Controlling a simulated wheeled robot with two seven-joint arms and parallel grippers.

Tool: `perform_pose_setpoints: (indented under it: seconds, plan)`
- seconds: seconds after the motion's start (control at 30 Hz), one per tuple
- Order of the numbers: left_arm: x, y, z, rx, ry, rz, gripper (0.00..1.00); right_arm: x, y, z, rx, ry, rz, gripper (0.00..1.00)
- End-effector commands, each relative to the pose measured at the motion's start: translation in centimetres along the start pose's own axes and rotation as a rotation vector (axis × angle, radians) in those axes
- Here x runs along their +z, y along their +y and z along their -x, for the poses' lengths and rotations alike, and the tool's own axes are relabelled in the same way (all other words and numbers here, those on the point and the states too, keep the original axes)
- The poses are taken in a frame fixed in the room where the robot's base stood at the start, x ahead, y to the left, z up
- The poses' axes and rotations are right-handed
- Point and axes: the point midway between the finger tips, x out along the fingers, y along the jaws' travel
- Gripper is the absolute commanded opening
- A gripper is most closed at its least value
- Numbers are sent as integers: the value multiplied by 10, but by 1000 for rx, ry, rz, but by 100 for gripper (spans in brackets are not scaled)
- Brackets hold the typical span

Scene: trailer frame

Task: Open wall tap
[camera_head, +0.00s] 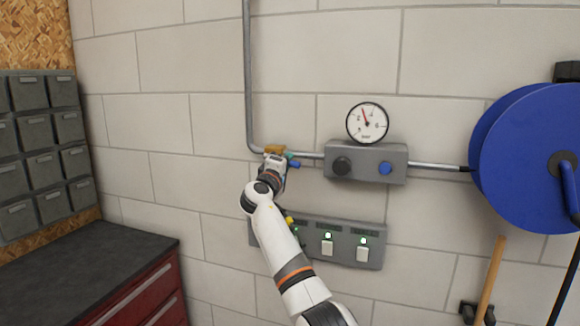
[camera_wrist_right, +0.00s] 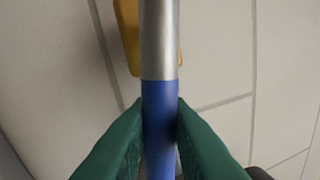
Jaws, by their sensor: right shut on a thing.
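The wall tap shows as a brass body (camera_head: 274,149) on the grey pipe, near the pipe's lower bend. Its blue lever sleeve (camera_head: 293,163) points right and slightly down in the head view. My right gripper (camera_head: 288,157) is at the tap, in front of the wall. In the right wrist view its green fingers (camera_wrist_right: 160,140) are shut on the blue sleeve (camera_wrist_right: 160,100), one on each side. The lever's bare metal part (camera_wrist_right: 159,40) runs upward from the sleeve there, with brass (camera_wrist_right: 128,35) behind it. The gripper's body partly hides the tap. My left gripper is not in view.
A grey box (camera_head: 365,163) with a black knob, a blue knob and a gauge (camera_head: 367,122) is right of the tap. A switch panel (camera_head: 345,243) is below. A blue hose reel (camera_head: 530,155) is at right; grey bins (camera_head: 40,150) and a dark-topped cabinet (camera_head: 85,265) are at left.

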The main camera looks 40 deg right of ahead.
Motion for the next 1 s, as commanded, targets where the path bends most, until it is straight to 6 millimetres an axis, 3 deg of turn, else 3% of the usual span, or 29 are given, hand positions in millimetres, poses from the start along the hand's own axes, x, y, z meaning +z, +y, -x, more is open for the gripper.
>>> perform_pose_setpoints:
  seconds: [0.03, 0.4, 0.97, 1.0]
  plan:
    - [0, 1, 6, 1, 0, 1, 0, 1, -10, -3, -8, -4, 26, 0]
    - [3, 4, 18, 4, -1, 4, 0, 5, -17, -6, -9, -33, 180, 0]
    - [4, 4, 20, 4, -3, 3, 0, 5, -19, -6, -12, -40, 207, 0]
    - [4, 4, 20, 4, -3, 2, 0, 6, -19, -6, -13, -40, 207, 22]
